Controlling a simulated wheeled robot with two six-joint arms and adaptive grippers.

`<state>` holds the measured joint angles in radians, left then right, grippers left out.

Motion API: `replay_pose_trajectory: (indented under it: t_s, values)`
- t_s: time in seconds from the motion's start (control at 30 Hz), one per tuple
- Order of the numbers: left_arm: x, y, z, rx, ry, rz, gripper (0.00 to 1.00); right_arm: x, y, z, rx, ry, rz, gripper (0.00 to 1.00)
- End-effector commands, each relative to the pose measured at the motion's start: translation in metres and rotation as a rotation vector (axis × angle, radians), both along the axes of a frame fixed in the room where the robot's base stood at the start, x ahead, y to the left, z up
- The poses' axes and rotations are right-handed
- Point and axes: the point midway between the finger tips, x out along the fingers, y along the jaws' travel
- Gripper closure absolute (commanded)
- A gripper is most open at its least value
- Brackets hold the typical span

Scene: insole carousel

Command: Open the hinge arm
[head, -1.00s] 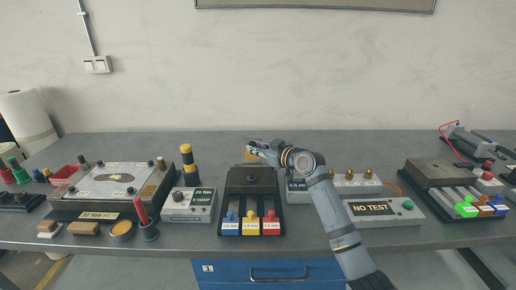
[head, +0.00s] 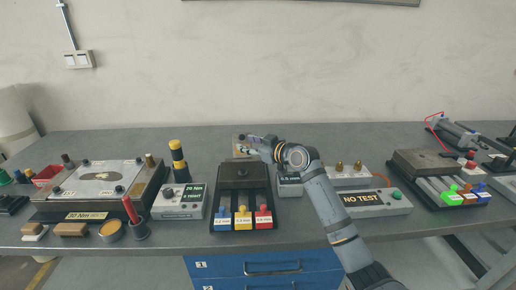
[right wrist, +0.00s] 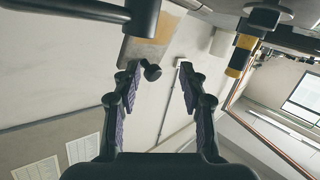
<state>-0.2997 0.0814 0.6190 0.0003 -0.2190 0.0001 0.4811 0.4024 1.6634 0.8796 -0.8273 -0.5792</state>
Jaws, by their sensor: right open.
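My right gripper (head: 248,146) is at the back of the dark-topped box with the blue, yellow and red tabs (head: 238,176). In the right wrist view its two fingers (right wrist: 157,88) are spread apart, with nothing gripped. A grey plate with a tan end (right wrist: 150,42) and a small black knob (right wrist: 152,72) show just beyond the fingertips, the knob nearer the left finger. I cannot tell for certain whether this plate is the hinge arm. In the head view a tan piece (head: 240,139) shows behind the gripper, partly hidden by it. My left gripper is out of view.
Left of the box stand a grey "20 Nm" unit (head: 181,202), a black-and-yellow post (head: 178,160) and a wide clear-topped fixture (head: 100,178). To the right are a "NO TEST" box (head: 372,202) and another tabbed box (head: 436,165). The bench behind the left fixture is mostly clear.

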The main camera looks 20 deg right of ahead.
Motion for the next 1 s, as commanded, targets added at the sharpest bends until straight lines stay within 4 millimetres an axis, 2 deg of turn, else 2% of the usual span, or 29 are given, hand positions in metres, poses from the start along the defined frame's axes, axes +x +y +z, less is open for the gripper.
replay_pose_trajectory:
  t_s: [0.2,0.3,0.4,0.63,1.0]
  values:
    - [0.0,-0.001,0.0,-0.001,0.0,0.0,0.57,-0.051,-0.022,0.006,-0.012,0.009,0.0,0.57]
    - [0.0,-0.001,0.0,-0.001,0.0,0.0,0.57,-0.069,-0.026,0.009,-0.011,0.012,0.006,0.57]
    - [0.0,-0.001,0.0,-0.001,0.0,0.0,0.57,-0.078,-0.033,0.011,-0.008,0.011,-0.002,0.57]
    - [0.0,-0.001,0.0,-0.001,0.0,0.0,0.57,-0.091,-0.036,0.015,-0.002,0.012,0.004,0.57]
    - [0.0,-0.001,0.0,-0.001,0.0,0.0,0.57,-0.092,-0.036,0.015,0.001,0.012,0.005,0.57]
